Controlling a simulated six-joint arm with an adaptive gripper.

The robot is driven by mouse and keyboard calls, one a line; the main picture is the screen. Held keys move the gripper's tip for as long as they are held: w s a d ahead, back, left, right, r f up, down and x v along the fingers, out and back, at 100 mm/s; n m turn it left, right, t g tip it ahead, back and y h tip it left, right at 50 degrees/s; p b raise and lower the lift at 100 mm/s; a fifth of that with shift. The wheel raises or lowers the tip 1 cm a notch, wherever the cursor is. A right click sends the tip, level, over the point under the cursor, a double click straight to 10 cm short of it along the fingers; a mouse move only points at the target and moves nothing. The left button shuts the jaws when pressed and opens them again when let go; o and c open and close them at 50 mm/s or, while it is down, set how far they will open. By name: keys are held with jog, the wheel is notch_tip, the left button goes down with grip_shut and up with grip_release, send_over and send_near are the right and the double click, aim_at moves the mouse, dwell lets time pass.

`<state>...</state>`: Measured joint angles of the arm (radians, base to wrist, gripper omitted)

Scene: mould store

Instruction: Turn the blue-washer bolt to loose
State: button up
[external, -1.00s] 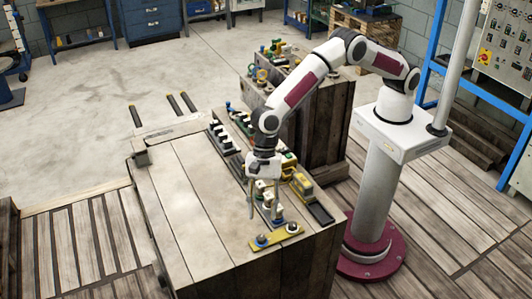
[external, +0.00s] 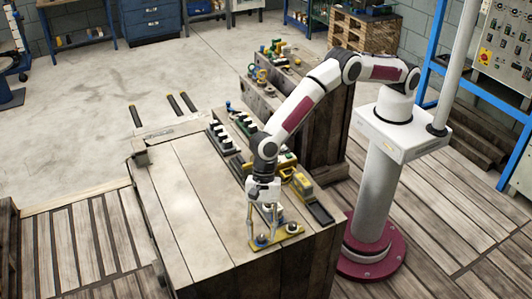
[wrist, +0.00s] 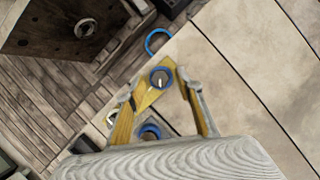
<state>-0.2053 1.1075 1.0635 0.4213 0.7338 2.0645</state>
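The blue-washer bolt (external: 262,240) sits at the left end of a yellow plate (external: 276,238) on the near end of the wooden bench. In the wrist view its dark round head (wrist: 161,79) carries a short pale mark and is ringed by the blue washer. A second bolt (external: 291,228), with a pale washer, sits at the plate's right end. My gripper (external: 262,236) points down over the blue-washer bolt. In the wrist view my gripper (wrist: 160,92) is open, with one finger on each side of the bolt head and gaps visible. Fingertip height is hard to judge.
A yellow block (external: 302,187) and a dark strip (external: 320,214) lie right of my gripper. Several dark and green parts (external: 222,138) line the bench farther back. The bench's left planks (external: 185,210) are clear. A blue ring (wrist: 158,41) shows beyond the bolt.

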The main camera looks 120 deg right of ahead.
jog(key=shift+w+a+f, duration=0.1)
jog(key=shift+f, duration=0.15)
grip_shut()
jog(key=shift+w+n+g, duration=0.1)
jog(key=shift+n+g, duration=0.6)
jog(key=shift+n, duration=0.9)
